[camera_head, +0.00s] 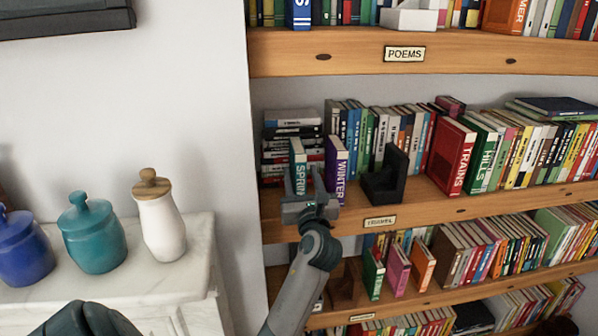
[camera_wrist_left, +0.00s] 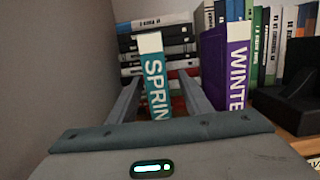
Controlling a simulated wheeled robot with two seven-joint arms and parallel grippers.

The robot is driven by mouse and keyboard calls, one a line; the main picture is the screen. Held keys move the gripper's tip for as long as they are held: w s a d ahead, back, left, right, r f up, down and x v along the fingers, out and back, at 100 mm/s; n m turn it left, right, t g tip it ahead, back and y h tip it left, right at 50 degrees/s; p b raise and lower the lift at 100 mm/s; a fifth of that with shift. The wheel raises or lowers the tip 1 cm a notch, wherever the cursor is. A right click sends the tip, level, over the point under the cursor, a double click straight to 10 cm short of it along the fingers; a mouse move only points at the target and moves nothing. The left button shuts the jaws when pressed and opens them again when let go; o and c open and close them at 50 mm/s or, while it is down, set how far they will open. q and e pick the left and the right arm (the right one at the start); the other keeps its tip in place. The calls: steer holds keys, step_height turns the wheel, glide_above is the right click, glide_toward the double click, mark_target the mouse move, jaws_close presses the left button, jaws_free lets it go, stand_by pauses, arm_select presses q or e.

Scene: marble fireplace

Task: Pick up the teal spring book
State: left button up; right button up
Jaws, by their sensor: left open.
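The teal spring book (camera_head: 298,159) stands upright on the middle shelf, near its left end. Its teal spine with white letters also shows in the left wrist view (camera_wrist_left: 156,82). My left gripper (camera_head: 304,184) is open in front of it. In the left wrist view the two fingers (camera_wrist_left: 160,95) lie on either side of the spine, with the book between them and small gaps visible. The lower part of the spine is hidden by the gripper body. My right gripper is not in view.
The purple winter book (camera_head: 337,168) stands close to the right of the left gripper. A black bookend (camera_head: 387,176) is further right. Stacked books (camera_head: 290,119) lie behind. A marble mantel (camera_head: 180,262) with jars is at left.

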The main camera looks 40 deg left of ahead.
arm_select(q)
steer(key=p+x, duration=0.1)
steer(key=x, duration=0.3)
steer(key=shift+a+f, duration=0.1)
steer(key=shift+f, duration=0.05)
steer(key=shift+s, duration=0.15)
jaws_close()
